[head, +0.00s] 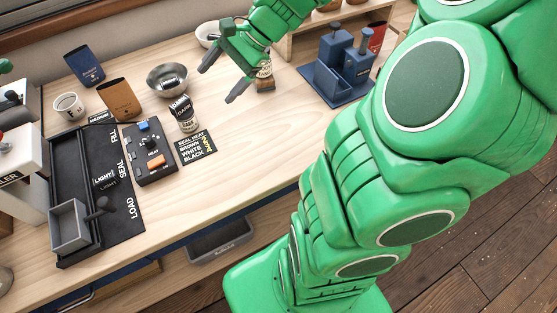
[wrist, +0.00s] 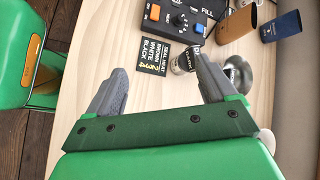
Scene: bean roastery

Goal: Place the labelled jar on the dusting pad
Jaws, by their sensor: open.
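A small jar (head: 184,113) with a black and white label stands on the bench, left of my gripper (head: 217,85). In the wrist view the jar (wrist: 184,62) stands beyond the fingertips, close to the right finger. My gripper is open, and nothing is between its fingers (wrist: 160,82). In the head view it hangs over the bench at the back. I cannot make out a dusting pad for certain in either view. A small brown item (head: 264,82) with a pale label stands just right of the gripper, partly hidden by it.
A metal bowl (head: 167,80) stands behind the jar, and a printed heat card (head: 197,146) lies in front. A switch box (head: 148,153), brown pouch (head: 120,100) and blue pouch (head: 84,66) are to the left. A blue holder (head: 340,70) stands right. The bench's front middle is clear.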

